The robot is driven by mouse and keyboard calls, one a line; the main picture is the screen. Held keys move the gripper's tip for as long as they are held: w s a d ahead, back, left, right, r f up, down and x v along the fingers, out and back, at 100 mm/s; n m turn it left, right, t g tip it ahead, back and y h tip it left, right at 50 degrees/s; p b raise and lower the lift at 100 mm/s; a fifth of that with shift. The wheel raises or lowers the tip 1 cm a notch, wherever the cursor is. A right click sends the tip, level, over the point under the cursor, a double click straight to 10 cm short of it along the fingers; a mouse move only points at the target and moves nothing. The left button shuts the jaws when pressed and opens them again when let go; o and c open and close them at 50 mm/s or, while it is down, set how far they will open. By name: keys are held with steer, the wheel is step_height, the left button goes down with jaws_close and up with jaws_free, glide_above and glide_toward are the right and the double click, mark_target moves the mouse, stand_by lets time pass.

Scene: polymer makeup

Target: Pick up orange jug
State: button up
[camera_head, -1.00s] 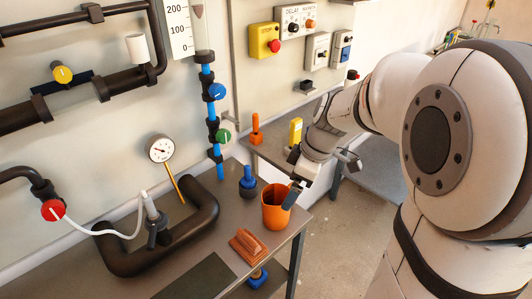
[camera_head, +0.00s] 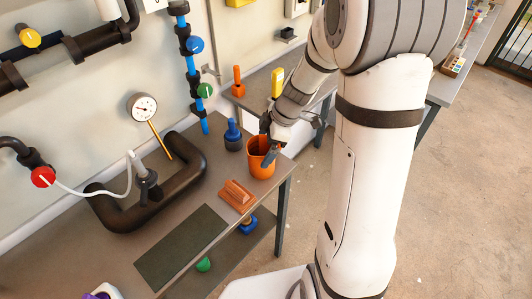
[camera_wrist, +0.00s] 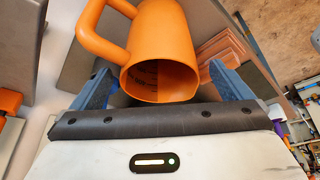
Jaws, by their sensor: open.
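The orange jug (camera_head: 256,168) stands upright near the right end of the metal workbench. In the wrist view the jug (camera_wrist: 160,50) shows its open mouth, markings inside, and its handle at the upper left. My gripper (camera_head: 269,150) is at the jug's rim, with one finger seen in front of the jug. In the wrist view its blue fingers (camera_wrist: 165,88) are apart, one on each side of the jug's mouth. The jaws are open. I cannot tell whether either finger touches the jug.
A blue and black object (camera_head: 233,136) stands just left of the jug. A brown-orange block (camera_head: 237,195) lies in front of it. A black curved pipe (camera_head: 150,210) and gauge (camera_head: 143,107) are further left.

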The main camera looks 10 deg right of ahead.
steer(key=shift+c, duration=0.3)
steer(key=c, duration=1.3)
